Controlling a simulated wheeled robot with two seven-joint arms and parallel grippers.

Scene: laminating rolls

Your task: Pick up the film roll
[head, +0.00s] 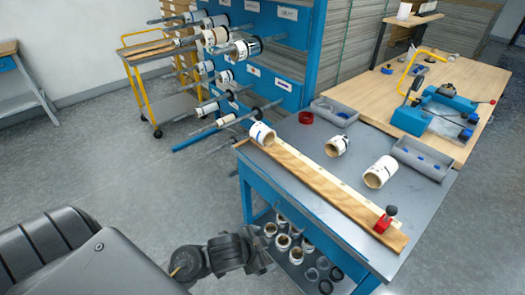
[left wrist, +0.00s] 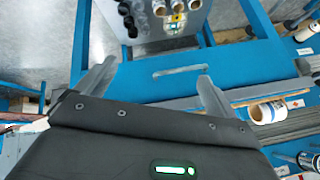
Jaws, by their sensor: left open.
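Three white film rolls with tan cores are on the grey bench top (head: 315,130) in the head view: one (head: 262,133) at the left end of a wooden board, one (head: 337,146) in the middle, one (head: 381,172) farther right. I cannot tell which one the task means. In the left wrist view my left gripper (left wrist: 157,80) is open and empty, its two fingers wide apart in front of blue framework. A white roll (left wrist: 266,112) lies to the right of the fingers there, apart from them. My right gripper is not in view.
The wooden board (head: 325,187) lies along the bench's front edge, with a red clamp (head: 385,221) at its right end. More rolls hang on rack pegs (head: 243,47) and stand on the lower shelf.

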